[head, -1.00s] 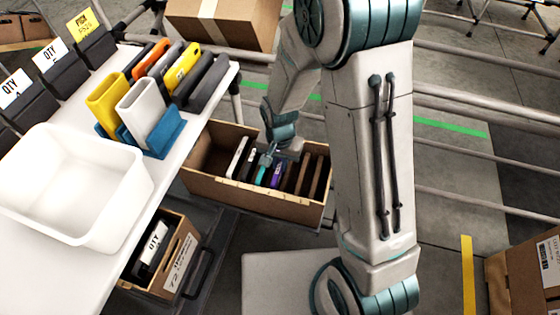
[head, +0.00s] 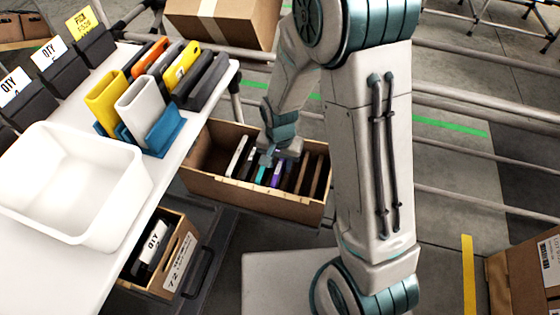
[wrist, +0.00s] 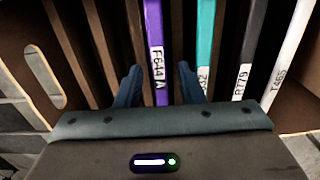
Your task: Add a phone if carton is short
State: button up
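The open-topped brown carton (head: 255,201) sits tilted in the middle of the head view. Its phones stand on edge in a row: a white phone (wrist: 290,60), a dark phone (wrist: 250,50), a teal phone (wrist: 206,45) and a purple phone (wrist: 154,30) labelled F-644. Contact cannot be told. In the head view my gripper (head: 268,156) partly hides the row.
A white table carries an empty white bin (head: 75,185) and a rack of coloured phones (head: 140,105), with QTY cards (head: 48,55) behind. A smaller carton (head: 172,262) is below the table. A closed box (head: 222,22) is behind; another (head: 530,270) is at right.

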notch_tip(320, 180, up, 14)
jog(key=p, duration=0.4)
jog(key=shift+p, duration=0.3)
jog(key=shift+f, duration=0.1)
notch_tip(320, 180, up, 7)
jog(key=p, duration=0.6)
dwell(0.4)
